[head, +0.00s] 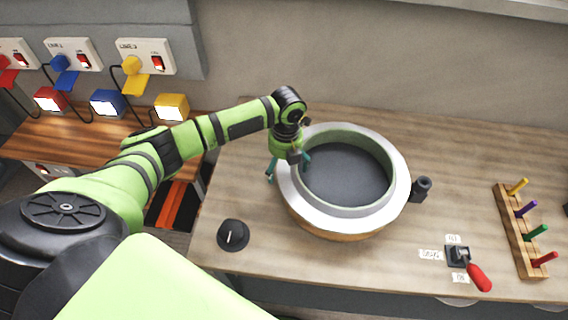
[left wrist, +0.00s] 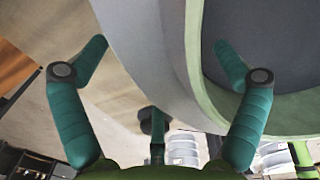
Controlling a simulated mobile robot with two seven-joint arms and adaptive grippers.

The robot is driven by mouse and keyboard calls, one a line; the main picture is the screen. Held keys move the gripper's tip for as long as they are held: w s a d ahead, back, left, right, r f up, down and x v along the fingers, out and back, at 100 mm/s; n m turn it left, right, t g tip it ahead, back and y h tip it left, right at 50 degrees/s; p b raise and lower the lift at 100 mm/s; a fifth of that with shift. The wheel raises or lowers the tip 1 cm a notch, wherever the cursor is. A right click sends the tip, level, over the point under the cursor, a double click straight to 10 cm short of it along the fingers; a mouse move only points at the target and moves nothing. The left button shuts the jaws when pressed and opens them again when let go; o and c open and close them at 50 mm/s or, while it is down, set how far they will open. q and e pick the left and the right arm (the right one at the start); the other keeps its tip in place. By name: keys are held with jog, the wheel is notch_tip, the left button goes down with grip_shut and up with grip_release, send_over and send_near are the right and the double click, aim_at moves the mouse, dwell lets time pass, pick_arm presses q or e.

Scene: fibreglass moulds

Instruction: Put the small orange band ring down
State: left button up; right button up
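I cannot pick out a separate small orange band ring in either view. A large round mould (head: 293,196) with a pale rim, a greenish inner ring and a dark grey floor stands on the bench. An orange-brown strip (head: 345,236) shows under its front edge. My left gripper (head: 288,166) is at the mould's left rim, its teal fingers spread and pointing down. In the left wrist view the gripper (left wrist: 163,58) has the pale rim wall (left wrist: 150,40) between its fingers, with a clear gap on the left. My right gripper is not in view.
A black knob (head: 233,235) sits at the bench's front left. A dark fitting (head: 421,189) is right of the mould. A red-handled lever (head: 478,276) and a wooden peg rack (head: 518,230) stand further right. Switches and lit lamps (head: 108,102) are at the left.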

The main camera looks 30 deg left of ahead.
pick_arm(q)
jog(key=shift+r, duration=0.2)
notch_tip(320, 180, up, 12)
jog(key=b, duration=0.1)
jog(key=shift+d+b, duration=0.2)
jog(key=shift+b, duration=0.2)
jog(key=shift+w+f, duration=0.1)
